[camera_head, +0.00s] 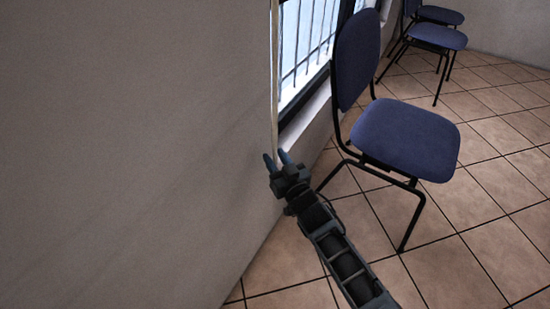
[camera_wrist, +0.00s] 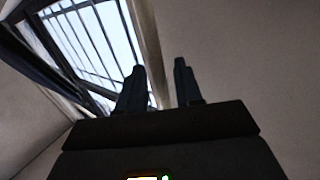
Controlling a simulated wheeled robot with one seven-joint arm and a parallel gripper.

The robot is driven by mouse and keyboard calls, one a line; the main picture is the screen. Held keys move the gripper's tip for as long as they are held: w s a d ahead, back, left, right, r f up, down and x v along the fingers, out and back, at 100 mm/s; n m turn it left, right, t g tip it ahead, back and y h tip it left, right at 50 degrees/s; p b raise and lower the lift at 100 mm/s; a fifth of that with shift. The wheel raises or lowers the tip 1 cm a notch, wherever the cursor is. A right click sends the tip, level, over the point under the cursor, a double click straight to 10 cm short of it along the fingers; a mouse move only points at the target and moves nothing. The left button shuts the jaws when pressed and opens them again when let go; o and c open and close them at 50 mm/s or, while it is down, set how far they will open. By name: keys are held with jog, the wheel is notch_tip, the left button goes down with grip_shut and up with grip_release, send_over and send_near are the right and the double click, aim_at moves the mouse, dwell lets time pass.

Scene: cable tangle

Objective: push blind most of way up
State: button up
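The window (camera_head: 312,40) has bars outside and a dark frame; it also shows at the upper left in the wrist view (camera_wrist: 95,40). A thin pale vertical strip (camera_head: 274,75) hangs along its near side, and I cannot tell whether it is the blind's edge or a cord. My gripper (camera_head: 277,158) is at the strip's lower end by the wall. In the wrist view my gripper's (camera_wrist: 159,65) two fingers stand apart, and a pale strip (camera_wrist: 148,45) runs down between them. I cannot tell whether it touches them. No blind slats show clearly.
A blue chair (camera_head: 405,138) stands close to the right of my gripper. More blue chairs (camera_head: 437,36) stand farther back along the wall. A bare grey wall (camera_head: 130,130) fills the left. Tiled floor (camera_head: 480,250) is open at the lower right.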

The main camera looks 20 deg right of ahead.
jog(key=shift+w, duration=0.45)
jog(key=shift+c, duration=0.2)
grip_shut()
